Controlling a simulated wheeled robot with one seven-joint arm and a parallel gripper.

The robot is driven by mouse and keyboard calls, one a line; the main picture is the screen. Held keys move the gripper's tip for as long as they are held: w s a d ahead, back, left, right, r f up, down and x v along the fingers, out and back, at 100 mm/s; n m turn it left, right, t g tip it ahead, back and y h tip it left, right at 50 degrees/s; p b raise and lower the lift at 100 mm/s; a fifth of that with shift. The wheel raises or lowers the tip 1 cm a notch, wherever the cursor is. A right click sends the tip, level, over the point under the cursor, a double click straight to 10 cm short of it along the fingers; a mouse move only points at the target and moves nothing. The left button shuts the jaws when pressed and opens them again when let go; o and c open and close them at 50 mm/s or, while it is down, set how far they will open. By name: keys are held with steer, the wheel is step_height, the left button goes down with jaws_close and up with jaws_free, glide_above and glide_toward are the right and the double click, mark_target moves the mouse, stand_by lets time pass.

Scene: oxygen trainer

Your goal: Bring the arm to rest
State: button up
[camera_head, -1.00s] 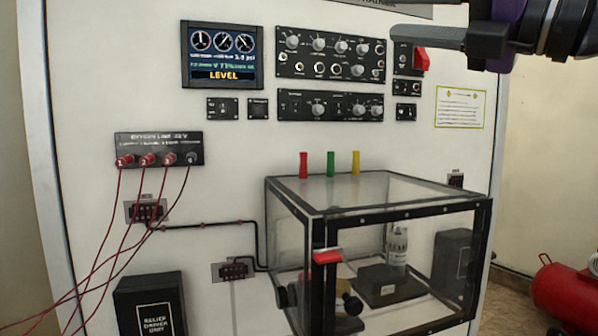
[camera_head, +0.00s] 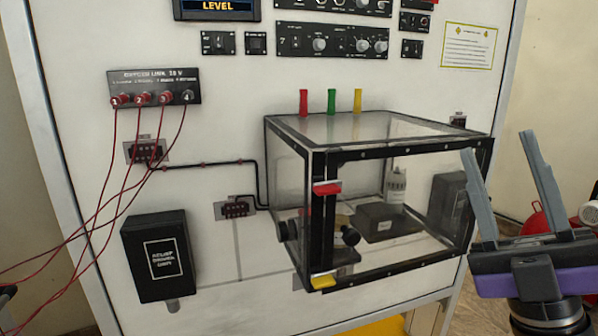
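My gripper (camera_head: 498,143) shows at the lower right of the head view. Its two grey fingers point up and stand well apart, with nothing between them. It is open and empty. The fingers overlap the right edge of the clear box (camera_head: 380,128) in the picture; I cannot tell how far in front of it they are. My wrist, with a purple band, runs down out of the frame.
The white trainer panel (camera_head: 70,130) carries a display (camera_head: 215,8), switch units and a socket box (camera_head: 153,87) with red cables. A black relief unit (camera_head: 160,256) hangs at lower left. A red tank (camera_head: 537,222) stands behind my gripper.

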steer(key=s+d+f+m+g+h, duration=0.1)
steer(key=s+f+m+h, duration=0.4)
steer(key=f+m+h, duration=0.65)
steer(key=s+d+f+m+g+h, duration=0.1)
steer(key=s+f+m+h, duration=0.3)
steer(key=f+m+h, duration=0.75)
steer(key=s+a+f+n+g+y, duration=0.1)
steer(key=s+f+g+y, duration=0.4)
steer(key=s+f, duration=1.3)
steer(key=s+a+g, duration=0.1)
steer(key=s+g, duration=0.1)
steer(key=shift+s+a+f+n+g+y, duration=0.25)
steer(key=shift+s+f+n+g+y, duration=0.05)
steer(key=shift+s+f+g+y, duration=0.1)
stand_by(0.3)
